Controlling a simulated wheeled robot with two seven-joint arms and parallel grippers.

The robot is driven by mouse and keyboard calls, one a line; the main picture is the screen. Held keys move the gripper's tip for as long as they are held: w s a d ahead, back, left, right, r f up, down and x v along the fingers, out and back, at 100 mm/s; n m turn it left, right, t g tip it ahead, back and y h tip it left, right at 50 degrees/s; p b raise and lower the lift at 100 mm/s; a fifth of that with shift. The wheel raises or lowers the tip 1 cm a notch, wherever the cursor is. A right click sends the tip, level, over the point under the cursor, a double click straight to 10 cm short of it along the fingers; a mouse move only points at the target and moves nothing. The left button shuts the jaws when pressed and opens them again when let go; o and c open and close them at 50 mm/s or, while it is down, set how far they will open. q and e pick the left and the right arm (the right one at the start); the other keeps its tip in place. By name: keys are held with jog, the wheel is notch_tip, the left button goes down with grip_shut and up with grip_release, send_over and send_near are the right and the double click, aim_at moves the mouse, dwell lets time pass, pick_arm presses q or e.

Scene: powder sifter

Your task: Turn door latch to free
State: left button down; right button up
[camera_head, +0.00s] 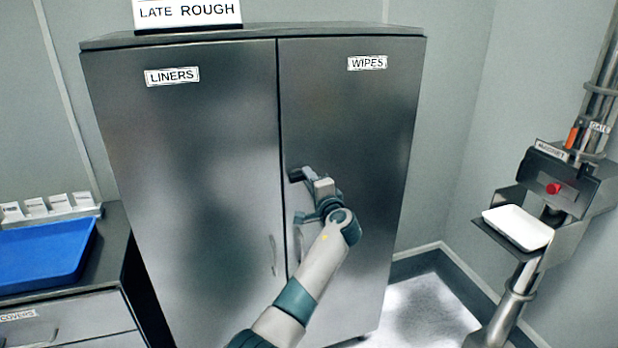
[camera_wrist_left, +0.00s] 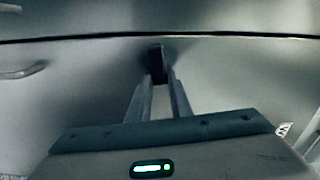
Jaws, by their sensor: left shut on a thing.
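The door latch (camera_head: 296,174) is a small dark piece on the right cabinet door (camera_head: 350,120), close to the seam between the two doors. My left gripper (camera_head: 308,178) is at the latch and shut on it. In the left wrist view the two fingers (camera_wrist_left: 158,82) close on the dark latch (camera_wrist_left: 156,60), just beside the door seam. The gripper hides part of the latch, so its exact turn angle is hard to tell. Both doors look closed. My right gripper is not in view.
The left door (camera_head: 190,160), labelled LINERS, has a vertical handle (camera_head: 273,255). A counter with a blue tray (camera_head: 45,252) stands at the left. At the right, a pole-mounted station (camera_head: 560,190) holds a white tray (camera_head: 518,228). Floor shows between cabinet and station.

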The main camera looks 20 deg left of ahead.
pick_arm(q)
jog(key=shift+m, duration=0.7)
jog(key=shift+f, duration=0.1)
jog(key=c, duration=1.6)
grip_release()
jog(key=p+v, duration=0.5)
jog(key=v, duration=1.2)
jog(key=shift+s+d+p, duration=0.15)
jog(key=shift+p, duration=0.25)
jog(key=shift+f, duration=0.1)
